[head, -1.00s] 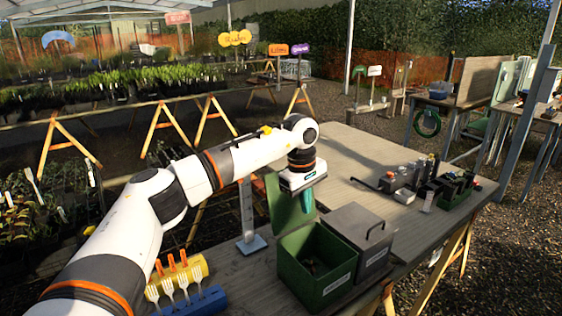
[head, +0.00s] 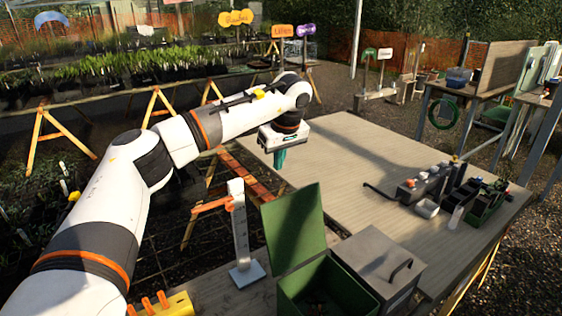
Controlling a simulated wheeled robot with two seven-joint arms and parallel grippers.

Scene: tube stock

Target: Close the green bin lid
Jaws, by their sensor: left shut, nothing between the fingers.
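The green bin (head: 286,303) stands on the table at the bottom of the head view, cut off by the frame's lower edge. Its green lid (head: 295,230) stands open and steeply raised at the bin's far left side. My left gripper (head: 279,160) has its teal fingers pointing down, shut and empty. In the picture it is just above the lid's top edge, with a visible gap; its exact depth relative to the lid is hard to tell. My right gripper is out of view.
A grey bin (head: 376,258) with a handled, closed lid stands right of the green bin. A white upright stand (head: 246,272) is left of the lid. Dark containers and small items (head: 430,180) sit at the table's right. The table's far middle (head: 350,150) is clear.

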